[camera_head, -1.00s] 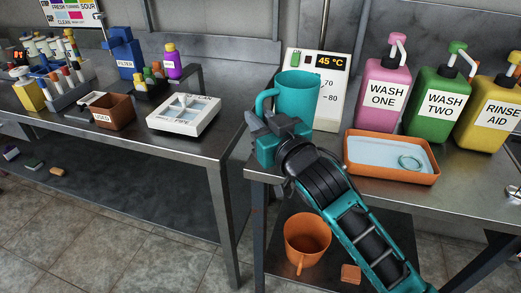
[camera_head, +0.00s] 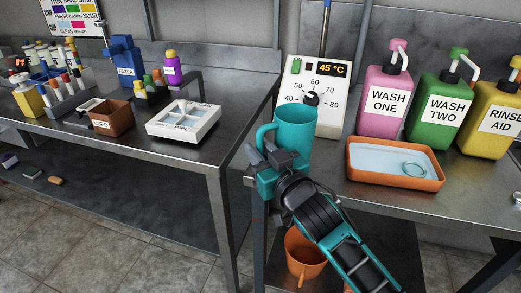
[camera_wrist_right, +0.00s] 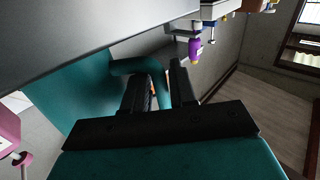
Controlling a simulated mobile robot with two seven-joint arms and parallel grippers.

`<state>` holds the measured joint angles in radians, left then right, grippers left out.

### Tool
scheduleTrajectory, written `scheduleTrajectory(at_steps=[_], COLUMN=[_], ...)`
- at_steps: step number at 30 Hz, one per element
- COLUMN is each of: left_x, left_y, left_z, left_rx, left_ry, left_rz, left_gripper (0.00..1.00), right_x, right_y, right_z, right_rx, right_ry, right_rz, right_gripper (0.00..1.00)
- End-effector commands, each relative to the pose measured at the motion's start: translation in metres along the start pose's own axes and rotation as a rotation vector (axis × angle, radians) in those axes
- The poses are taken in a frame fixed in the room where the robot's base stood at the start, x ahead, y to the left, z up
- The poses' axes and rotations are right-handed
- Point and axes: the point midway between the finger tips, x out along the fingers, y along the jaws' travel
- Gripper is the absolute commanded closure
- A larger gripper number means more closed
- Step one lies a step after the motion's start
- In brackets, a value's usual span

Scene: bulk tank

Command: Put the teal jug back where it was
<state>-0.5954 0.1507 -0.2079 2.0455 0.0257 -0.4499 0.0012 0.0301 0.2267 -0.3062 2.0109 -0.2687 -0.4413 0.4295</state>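The teal jug (camera_head: 296,127) is upright at the left front end of the right-hand steel table, in front of the white temperature box. My right gripper (camera_head: 272,153) is at the jug's handle side. In the right wrist view the jug (camera_wrist_right: 75,100) fills the left, and its handle passes between the dark fingers (camera_wrist_right: 161,88), which look closed on it. The gripper and wrist hide the jug's lower part, so I cannot tell whether its base touches the tabletop. My left gripper is not in view.
The white temperature box (camera_head: 313,95) reads 45 °C behind the jug. An orange tray (camera_head: 395,178) with liquid and a teal ring lies to its right, before the pump bottles. An orange jug (camera_head: 303,255) stands below. A gap separates the left table (camera_head: 190,158).

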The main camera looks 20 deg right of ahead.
Motion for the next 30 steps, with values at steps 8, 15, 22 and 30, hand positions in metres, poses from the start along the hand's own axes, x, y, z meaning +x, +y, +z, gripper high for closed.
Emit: scheduleTrajectory(at_steps=[8,15,22,30], left_x=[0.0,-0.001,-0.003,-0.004], left_y=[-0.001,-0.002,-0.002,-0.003], left_z=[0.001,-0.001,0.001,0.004], left_rx=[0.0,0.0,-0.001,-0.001], left_ry=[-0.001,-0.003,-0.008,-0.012], left_rz=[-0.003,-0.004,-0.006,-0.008], left_gripper=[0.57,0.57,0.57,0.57], right_x=[0.0,-0.001,-0.032,-0.081], right_y=[0.0,0.0,0.0,0.0], right_z=[0.0,-0.005,-0.003,-0.002], right_rx=[0.0,0.0,0.001,0.0], right_ry=[0.0,0.001,-0.002,-0.003], right_rz=[0.0,0.0,0.0,0.0], right_gripper=[0.55,0.55,0.55,0.55])
